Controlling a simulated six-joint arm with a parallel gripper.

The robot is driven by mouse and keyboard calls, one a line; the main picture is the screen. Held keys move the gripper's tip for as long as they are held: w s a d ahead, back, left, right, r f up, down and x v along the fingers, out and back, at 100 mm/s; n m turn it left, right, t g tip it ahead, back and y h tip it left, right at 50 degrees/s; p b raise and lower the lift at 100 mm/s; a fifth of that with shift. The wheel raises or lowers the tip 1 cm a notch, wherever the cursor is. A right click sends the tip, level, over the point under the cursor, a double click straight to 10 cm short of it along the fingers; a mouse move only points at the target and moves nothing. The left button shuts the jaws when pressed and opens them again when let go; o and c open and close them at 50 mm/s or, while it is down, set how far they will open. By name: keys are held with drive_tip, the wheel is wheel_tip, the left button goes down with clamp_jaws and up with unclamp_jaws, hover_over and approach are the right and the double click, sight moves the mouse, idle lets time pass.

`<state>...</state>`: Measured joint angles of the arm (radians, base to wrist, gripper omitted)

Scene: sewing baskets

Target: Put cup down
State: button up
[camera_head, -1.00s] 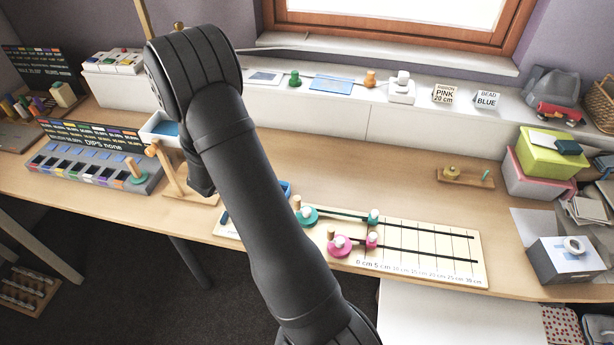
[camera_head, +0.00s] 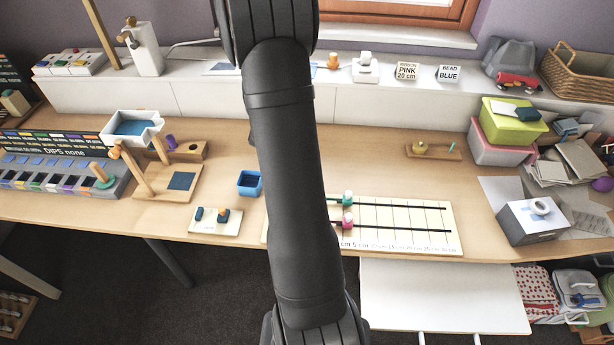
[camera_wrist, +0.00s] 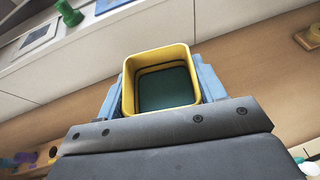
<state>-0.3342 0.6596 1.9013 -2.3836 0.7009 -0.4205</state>
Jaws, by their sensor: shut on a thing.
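A yellow square cup (camera_wrist: 165,88) with a dark green inside floor shows in the wrist view, its open top facing the camera. My gripper (camera_wrist: 160,92) is shut on it, with a blue finger against each side. The wooden tabletop and white back ledge show beyond it; I cannot tell how high the cup is above the table. In the head view my dark arm hides the gripper and the yellow cup. A small blue square cup (camera_head: 249,183) stands on the table just left of my arm.
A ruled board (camera_head: 400,223) with two rods and beads lies right of my arm, partly hidden. A wooden stand (camera_head: 165,182) and a small card with pegs (camera_head: 214,222) are at left. A small wooden peg base (camera_head: 434,152) stands at right. Bare tabletop shows around it.

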drive_tip(key=s+d+r+m+g+h, duration=0.1)
drive_tip(key=d+r+m+g+h, duration=0.2)
drive_tip(key=d, duration=0.9)
drive_tip(key=s+d+m+h, duration=0.1)
drive_tip(key=d+m+h, duration=0.3)
drive_tip(key=d, duration=0.9)
drive_tip(key=s+d+f+m+g+h, duration=0.4)
drive_tip(key=s+d+m+g, duration=0.6)
drive_tip(key=g, duration=0.3)
drive_tip(key=s+a+f+m+g+y, duration=0.8)
drive_tip(key=s+m+g+y, duration=0.25)
drive_tip(key=m+y, duration=0.55)
drive_tip(key=w+a+r+m+t+y, duration=0.1)
drive_tip(key=w+a+m+t+y, duration=0.5)
drive_tip(key=m, duration=0.4)
drive_tip(key=w+a+r+m+t+y, duration=0.1)
drive_tip(key=w+a+m+t+y, duration=0.4)
drive_tip(key=a+m+t, duration=0.3)
drive_tip(key=shift+m+g, duration=0.45)
drive_tip(key=shift+m, duration=0.15)
drive_tip(key=w+a+f, duration=0.1)
drive_tip(key=a+f, duration=0.1)
drive_tip(key=a, duration=0.1)
drive_tip(key=w+a+f, duration=0.1)
drive_tip(key=a+f, duration=0.1)
drive_tip(key=a, duration=0.2)
drive_tip(key=w+a+f, duration=0.2)
drive_tip(key=a+f, duration=0.1)
drive_tip(key=a, duration=0.1)
drive_tip(key=shift+f, duration=1.95)
